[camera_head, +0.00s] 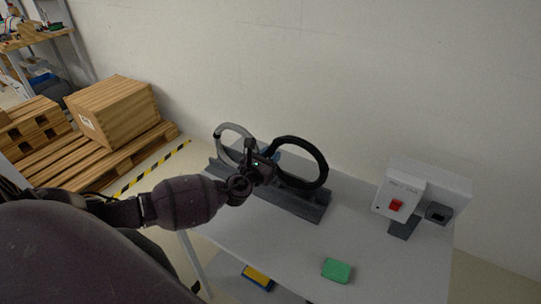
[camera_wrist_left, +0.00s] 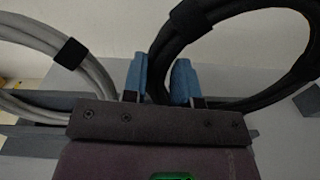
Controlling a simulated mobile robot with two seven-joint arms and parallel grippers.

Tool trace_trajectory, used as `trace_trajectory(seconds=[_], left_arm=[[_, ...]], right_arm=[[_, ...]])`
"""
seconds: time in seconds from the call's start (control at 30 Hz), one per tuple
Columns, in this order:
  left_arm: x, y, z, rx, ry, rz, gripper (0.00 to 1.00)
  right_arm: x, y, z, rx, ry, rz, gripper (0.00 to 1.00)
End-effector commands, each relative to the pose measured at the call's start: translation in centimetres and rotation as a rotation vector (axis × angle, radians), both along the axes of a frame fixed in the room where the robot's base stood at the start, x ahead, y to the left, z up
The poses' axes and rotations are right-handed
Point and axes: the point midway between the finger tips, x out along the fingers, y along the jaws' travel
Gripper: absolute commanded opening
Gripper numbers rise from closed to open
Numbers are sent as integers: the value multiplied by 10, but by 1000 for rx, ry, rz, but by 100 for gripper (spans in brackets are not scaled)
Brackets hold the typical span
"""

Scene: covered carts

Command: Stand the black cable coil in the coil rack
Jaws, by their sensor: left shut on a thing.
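The black cable coil (camera_head: 325,168) is an upright ring in the middle of the head view. My left gripper (camera_head: 271,155) is shut on its left side. In the left wrist view the black coil (camera_wrist_left: 171,42) passes between the blue fingertips (camera_wrist_left: 160,78). The grey coil rack (camera_head: 314,207) is a long trough on the table, under the gripper and the coil. The coil's lower edge is at the rack's right part; I cannot tell whether it touches the rack. My right gripper is not in view.
A grey cable coil (camera_head: 228,127) stands at the rack's left end, close beside my gripper. A white box with a red button (camera_head: 397,205) stands on the table (camera_head: 290,240) at right. A green block (camera_head: 337,270) lies near the front. The table between them is clear.

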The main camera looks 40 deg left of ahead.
Motion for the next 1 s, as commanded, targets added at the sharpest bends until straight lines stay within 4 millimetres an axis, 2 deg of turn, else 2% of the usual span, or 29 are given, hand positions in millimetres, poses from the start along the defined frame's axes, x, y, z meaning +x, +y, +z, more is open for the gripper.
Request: trace_trajectory(seconds=[0.6, 1.0], left_arm=[[1, 0, -29, -1, -3, 0, 0], [1, 0, -33, -1, -3, 0, 0]], right_arm=[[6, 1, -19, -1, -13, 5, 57], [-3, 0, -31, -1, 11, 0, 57]])
